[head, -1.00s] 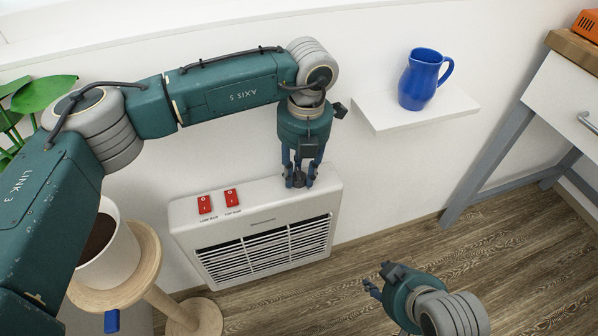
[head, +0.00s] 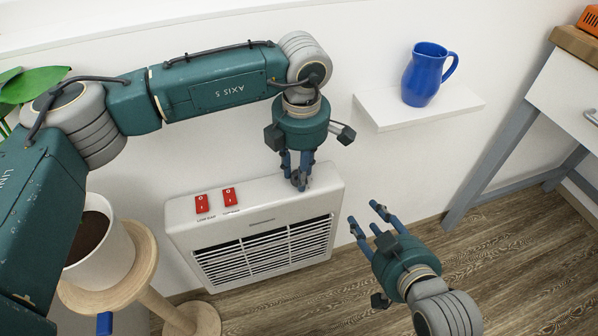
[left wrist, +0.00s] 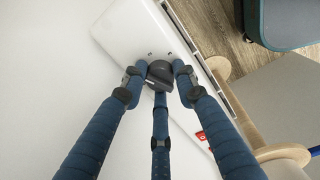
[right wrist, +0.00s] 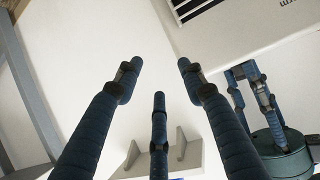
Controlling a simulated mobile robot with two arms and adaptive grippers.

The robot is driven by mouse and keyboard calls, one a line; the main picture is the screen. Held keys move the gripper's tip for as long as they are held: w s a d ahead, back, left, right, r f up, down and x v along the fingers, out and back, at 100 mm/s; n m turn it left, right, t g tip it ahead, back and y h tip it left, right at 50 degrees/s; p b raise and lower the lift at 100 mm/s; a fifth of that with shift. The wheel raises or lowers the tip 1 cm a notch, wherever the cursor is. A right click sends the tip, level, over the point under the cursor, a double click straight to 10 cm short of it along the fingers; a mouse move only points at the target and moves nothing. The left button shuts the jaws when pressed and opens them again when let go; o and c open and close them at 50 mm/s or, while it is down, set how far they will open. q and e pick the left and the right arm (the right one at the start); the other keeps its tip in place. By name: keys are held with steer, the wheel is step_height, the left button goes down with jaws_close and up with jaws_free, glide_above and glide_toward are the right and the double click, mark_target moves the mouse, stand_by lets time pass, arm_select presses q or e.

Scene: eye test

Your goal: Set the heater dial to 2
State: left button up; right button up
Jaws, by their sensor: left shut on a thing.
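The white heater (head: 265,222) stands against the wall, with a dark dial on its top right. In the head view my left gripper (head: 300,182) comes down over the dial and mostly hides it. In the left wrist view the dark round dial (left wrist: 160,74) sits between the three blue fingertips, and the gripper is shut on it. I cannot read which number the dial points to. My right gripper (head: 366,217) is empty, its fingers apart, in the air right of the heater. In the right wrist view its fingers (right wrist: 160,75) are spread.
Two red switches (head: 202,203) (head: 230,196) sit on the heater's top left. A blue jug (head: 423,75) stands on a white wall shelf (head: 415,110). A plant pot (head: 105,250) on a wooden stand is at the left. The floor at the right (head: 520,270) is bare.

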arm_select(q)
steer(key=m, duration=0.3)
steer(key=shift+w+d+r+m, duration=0.1)
steer(key=shift+d+r+m, duration=0.1)
steer(key=shift+m, duration=0.1)
steer(key=shift+m+h+b, duration=0.3)
steer(key=shift+m+b, duration=0.1)
steer(key=shift+m, duration=1.3)
arm_select(e)
steer(key=shift+w+a+r+t+y, duration=0.2)
steer(key=shift+w+r+t, duration=0.25)
steer(key=shift+r, duration=0.4)
steer(key=shift+w+a+r+t+y, duration=0.1)
steer(key=shift+w+a+r+t, duration=0.25)
steer(key=shift+r, duration=0.45)
steer(key=shift+w+a+r+t+y, duration=0.1)
steer(key=shift+w+r+t, duration=0.4)
steer(key=shift+r, duration=0.35)
arm_select(q)
steer(key=shift+s, duration=0.2)
steer(key=o, duration=1.1)
steer(key=shift+d, duration=0.1)
steer(key=shift+o, duration=0.2)
steer(key=shift+f, duration=0.1)
arm_select(e)
steer(key=shift+d, duration=0.1)
